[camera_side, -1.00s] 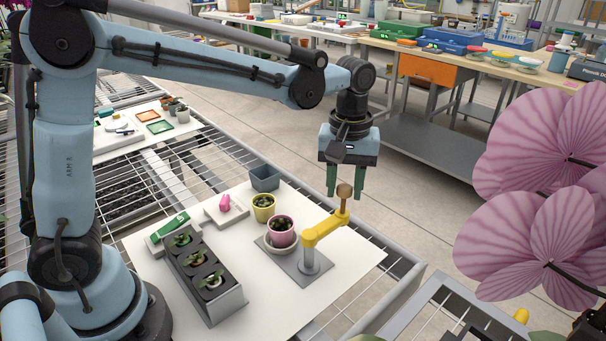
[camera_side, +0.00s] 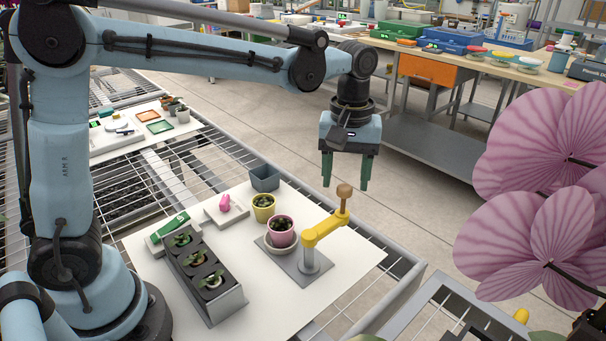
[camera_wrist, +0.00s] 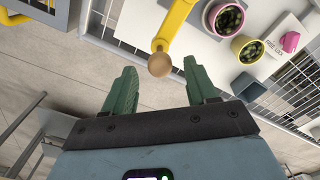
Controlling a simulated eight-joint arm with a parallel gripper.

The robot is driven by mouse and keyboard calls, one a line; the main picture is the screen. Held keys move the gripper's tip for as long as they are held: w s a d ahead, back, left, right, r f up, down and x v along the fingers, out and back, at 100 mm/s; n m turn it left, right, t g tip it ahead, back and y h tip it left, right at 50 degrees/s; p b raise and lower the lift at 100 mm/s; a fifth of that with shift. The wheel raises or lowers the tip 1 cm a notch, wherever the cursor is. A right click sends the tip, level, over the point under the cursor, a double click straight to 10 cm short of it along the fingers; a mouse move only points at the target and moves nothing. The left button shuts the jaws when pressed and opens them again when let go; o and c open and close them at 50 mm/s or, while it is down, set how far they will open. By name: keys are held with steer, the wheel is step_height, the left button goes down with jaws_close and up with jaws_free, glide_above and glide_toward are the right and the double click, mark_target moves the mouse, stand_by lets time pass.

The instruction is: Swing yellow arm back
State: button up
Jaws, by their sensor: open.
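The yellow arm (camera_side: 324,229) is mounted on a grey post on a grey plate (camera_side: 294,268). It points up and right in the side view, with a wooden knob (camera_side: 344,191) at its outer end. My gripper (camera_side: 345,185) is open and empty, and in the side view its green fingers overlap the knob's surroundings from above and behind. In the wrist view the knob (camera_wrist: 160,64) shows beyond and between the open fingertips (camera_wrist: 160,80), with the yellow arm (camera_wrist: 175,22) running up from it. I cannot see contact between fingers and knob.
A pink pot (camera_side: 281,232) sits in a pale saucer beside the post. A yellow pot (camera_side: 264,208), a grey square pot (camera_side: 265,178) and a grey trough (camera_side: 208,283) of plants stand on the white sheet (camera_side: 335,277). Orchid petals (camera_side: 530,245) fill the right foreground.

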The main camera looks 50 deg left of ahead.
steer(key=shift+r, duration=2.4)
steer(key=shift+s+a+r, duration=0.1)
steer(key=shift+s+a, duration=0.25)
steer(key=s+a+f+m+t, duration=0.6)
steer(key=s+a+m+t, duration=0.1)
steer(key=s, duration=0.4)
steer(key=shift+s+a+m, duration=0.2)
steer(key=shift+a+m, duration=0.2)
steer(key=shift+a, duration=0.25)
